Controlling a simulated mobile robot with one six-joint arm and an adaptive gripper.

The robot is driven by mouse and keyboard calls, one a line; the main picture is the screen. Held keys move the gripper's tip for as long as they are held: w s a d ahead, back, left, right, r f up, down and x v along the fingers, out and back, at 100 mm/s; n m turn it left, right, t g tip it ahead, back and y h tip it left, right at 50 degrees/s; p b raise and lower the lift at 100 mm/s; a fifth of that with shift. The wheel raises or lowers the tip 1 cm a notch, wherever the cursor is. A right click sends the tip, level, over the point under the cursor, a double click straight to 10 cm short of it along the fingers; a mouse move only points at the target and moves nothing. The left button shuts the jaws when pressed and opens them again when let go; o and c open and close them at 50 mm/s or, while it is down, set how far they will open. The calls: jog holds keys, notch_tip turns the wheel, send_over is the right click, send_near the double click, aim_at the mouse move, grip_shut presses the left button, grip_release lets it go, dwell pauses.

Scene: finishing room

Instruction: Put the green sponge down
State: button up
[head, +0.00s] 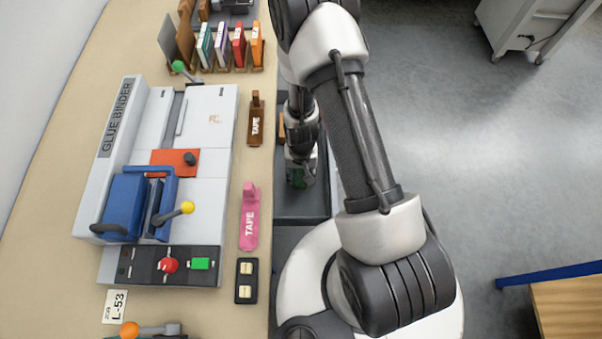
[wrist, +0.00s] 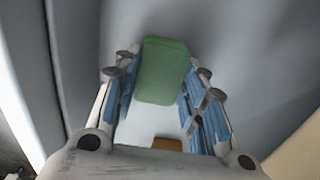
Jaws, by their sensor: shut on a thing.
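The green sponge (wrist: 163,68) is between the blue-padded fingers of my gripper (wrist: 160,80) in the wrist view. My gripper is shut on it, and the sponge sticks out past the fingertips. In the head view my gripper (head: 300,174) hangs over the dark grey tray surface (head: 302,207) beside the bench, and only a small dark green patch of the sponge (head: 298,177) shows. My arm hides much of that area. I cannot tell whether the sponge touches the surface below.
The bench to the left holds a glue binder (head: 205,110), a brown tape dispenser (head: 255,122), a pink tape dispenser (head: 249,222) and a rack of coloured booklets (head: 222,48). An orange-brown thing (wrist: 167,144) shows low in the wrist view. Open floor lies to the right.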

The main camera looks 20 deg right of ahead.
jog(key=shift+f, duration=0.15)
jog(key=o, duration=1)
jog(key=shift+o, duration=0.2)
notch_tip(320, 180, up, 12)
jog(key=r+p, duration=0.1)
jog(key=p, duration=0.5)
notch_tip(320, 180, up, 21)
jog(key=n+t, duration=0.1)
jog(key=t, duration=0.1)
send_over(301, 175)
jog(key=s+r+n+t, duration=0.2)
jog(key=s+r, duration=1.3)
jog(key=shift+r+n+t+b, duration=0.2)
jog(key=shift+n+t+b, duration=0.1)
